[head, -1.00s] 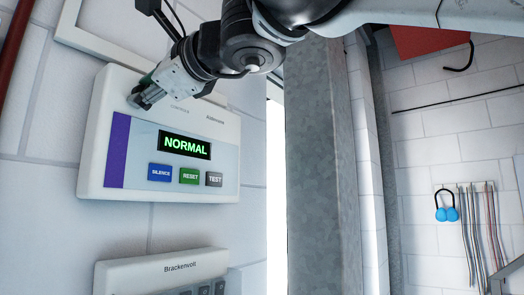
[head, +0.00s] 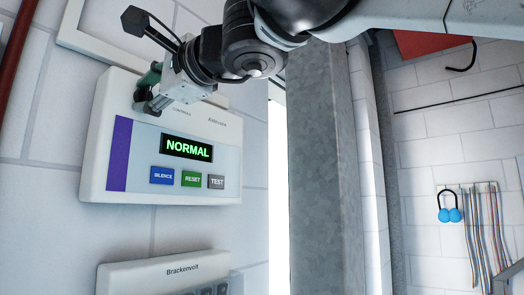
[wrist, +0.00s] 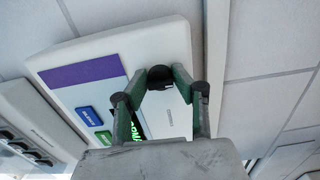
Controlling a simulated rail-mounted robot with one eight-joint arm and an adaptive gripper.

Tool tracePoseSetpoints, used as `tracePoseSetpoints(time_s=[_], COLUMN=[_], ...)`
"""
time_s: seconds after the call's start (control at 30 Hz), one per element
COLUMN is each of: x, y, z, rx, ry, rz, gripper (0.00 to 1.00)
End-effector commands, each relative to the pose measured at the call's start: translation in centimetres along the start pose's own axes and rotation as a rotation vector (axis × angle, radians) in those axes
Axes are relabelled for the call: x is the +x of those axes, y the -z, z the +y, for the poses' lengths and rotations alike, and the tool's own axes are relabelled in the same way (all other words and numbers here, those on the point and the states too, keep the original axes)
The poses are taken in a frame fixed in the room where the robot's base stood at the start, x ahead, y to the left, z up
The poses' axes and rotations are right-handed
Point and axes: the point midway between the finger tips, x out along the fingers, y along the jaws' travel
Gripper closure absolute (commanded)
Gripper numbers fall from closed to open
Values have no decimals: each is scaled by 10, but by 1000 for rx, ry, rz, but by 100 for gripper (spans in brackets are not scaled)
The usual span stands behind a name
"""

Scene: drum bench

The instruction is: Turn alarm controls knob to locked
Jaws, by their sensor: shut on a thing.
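The alarm panel (head: 225,150) is a pale wall box with a purple stripe and a lit green "NORMAL" display (head: 186,147). A small "CONTROLS" label shows beside my gripper (head: 148,104), which is at the panel's upper left. In the wrist view, the dark knob (wrist: 160,74) sits between the green and grey fingers of my gripper (wrist: 160,84). My gripper is shut on the knob. The fingers hide most of the knob, and its pointer and the locked mark cannot be read. In the head view the knob is hidden behind the fingers.
Blue, green and grey buttons (head: 190,178) lie below the display. A second panel marked Brackenvolt (head: 165,272) is underneath. A grey metal post (head: 325,180) stands to the right.

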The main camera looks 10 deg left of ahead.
Motion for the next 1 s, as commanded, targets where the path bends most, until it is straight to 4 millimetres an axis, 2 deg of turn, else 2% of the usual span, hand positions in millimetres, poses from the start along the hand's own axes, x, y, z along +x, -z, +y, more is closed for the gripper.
tracePoseSetpoints(time_s=[0.17, 0.2, 0.3, 0.67, 0.87, 1.0], x=[0, 0, 0, -6, -33, -60], y=[0, 0, 0, 0, 0, 0], z=[0, 0, 0, 0, 0, 0], rx=[1, 1, 1, 1, 1, 1], ry=[0, 0, 0, 0, 0, 0], rz=[-1, 0, 0, 0, 1, 2], gripper=[100, 69, 57, 57, 57, 57])
